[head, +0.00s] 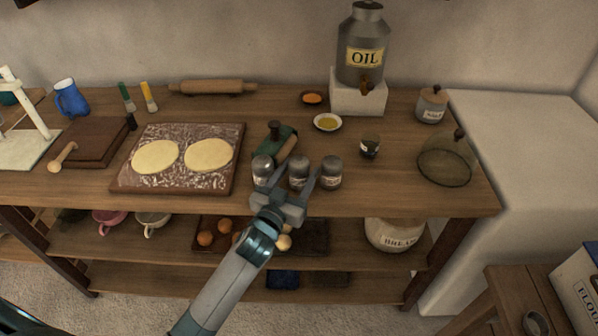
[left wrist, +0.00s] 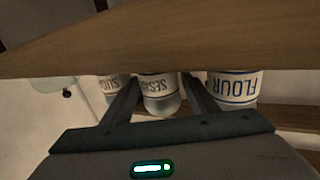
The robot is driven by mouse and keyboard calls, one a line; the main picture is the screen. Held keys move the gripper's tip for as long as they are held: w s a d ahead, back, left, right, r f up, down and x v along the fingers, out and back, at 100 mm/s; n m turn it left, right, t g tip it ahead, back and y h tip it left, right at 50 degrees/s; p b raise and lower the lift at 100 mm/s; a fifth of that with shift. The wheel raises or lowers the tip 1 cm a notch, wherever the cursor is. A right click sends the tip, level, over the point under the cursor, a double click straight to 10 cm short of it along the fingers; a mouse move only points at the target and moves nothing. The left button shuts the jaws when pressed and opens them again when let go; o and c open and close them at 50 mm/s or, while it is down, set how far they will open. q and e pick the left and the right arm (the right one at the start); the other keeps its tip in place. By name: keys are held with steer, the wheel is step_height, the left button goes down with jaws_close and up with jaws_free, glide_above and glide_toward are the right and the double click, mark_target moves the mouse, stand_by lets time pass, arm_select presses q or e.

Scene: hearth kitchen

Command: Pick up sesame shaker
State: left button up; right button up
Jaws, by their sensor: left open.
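The sesame shaker (head: 298,174) is the middle one of three small glass shakers with grey lids near the table's front edge. In the left wrist view the sesame shaker (left wrist: 158,92) appears upside down, its label partly readable and one end hidden by the table's wood. My left gripper (head: 294,180) is open, with one finger on each side of the sesame shaker. In the left wrist view the fingers (left wrist: 160,100) flank it, with nothing clearly gripped; whether they touch it I cannot tell. My right gripper is not in view.
A flour shaker (left wrist: 234,86) and a sugar-labelled shaker (left wrist: 113,84) stand close on either side. A board with dough (head: 236,180) lies left, a green-based tool (head: 273,138) behind. A small dark jar (head: 370,147) and glass dome (head: 445,165) stand right.

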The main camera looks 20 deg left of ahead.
mark_target(299, 162)
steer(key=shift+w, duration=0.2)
arm_select(q)
steer(key=c, duration=0.8)
steer(key=shift+c, duration=0.5)
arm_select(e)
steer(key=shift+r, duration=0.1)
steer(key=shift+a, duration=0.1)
